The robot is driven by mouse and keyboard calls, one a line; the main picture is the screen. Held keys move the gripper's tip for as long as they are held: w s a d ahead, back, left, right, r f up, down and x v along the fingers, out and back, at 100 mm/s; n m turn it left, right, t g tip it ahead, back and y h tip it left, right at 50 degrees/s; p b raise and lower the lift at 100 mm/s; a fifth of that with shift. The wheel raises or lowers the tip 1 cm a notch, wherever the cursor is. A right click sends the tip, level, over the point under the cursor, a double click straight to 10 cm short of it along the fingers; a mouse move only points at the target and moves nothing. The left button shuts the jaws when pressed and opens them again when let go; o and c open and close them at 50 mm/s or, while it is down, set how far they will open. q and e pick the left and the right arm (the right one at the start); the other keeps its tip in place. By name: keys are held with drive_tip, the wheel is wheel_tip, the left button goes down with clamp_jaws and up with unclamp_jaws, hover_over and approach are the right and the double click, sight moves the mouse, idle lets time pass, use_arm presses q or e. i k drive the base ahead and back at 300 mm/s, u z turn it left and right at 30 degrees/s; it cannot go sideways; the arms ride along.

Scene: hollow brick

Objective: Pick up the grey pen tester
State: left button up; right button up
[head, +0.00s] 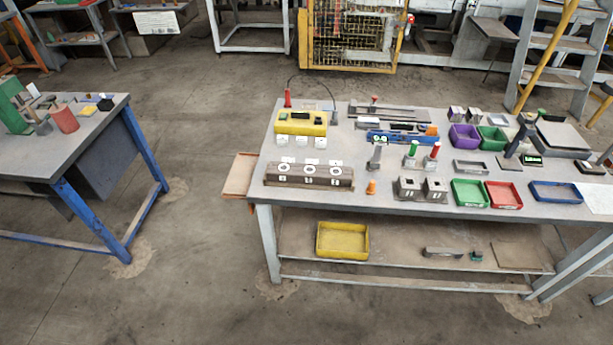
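The grey pen tester cannot be told for certain at this size. A small grey upright piece (376,156) stands near the middle of the workbench (385,208), left of a green-topped piece (411,154) and a red-topped piece (432,156). A dark grey slanted stick-like piece (518,141) stands farther right, beside a small device with a green display (532,160). Neither of my grippers is in view.
A yellow box (301,122) and a dark block with round white marks (308,175) are on the bench's left. Green (470,193), red (503,195) and blue (556,191) trays line the right front. A blue-legged table (60,150) stands left, across open floor.

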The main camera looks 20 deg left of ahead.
sight(379, 140)
drive_tip(key=k, duration=0.55)
drive_tip(key=z, duration=0.7)
drive_tip(key=i, duration=0.4)
drive_tip(key=z, duration=0.7)
drive_tip(key=i, duration=1.4)
drive_tip(key=u, duration=0.5)
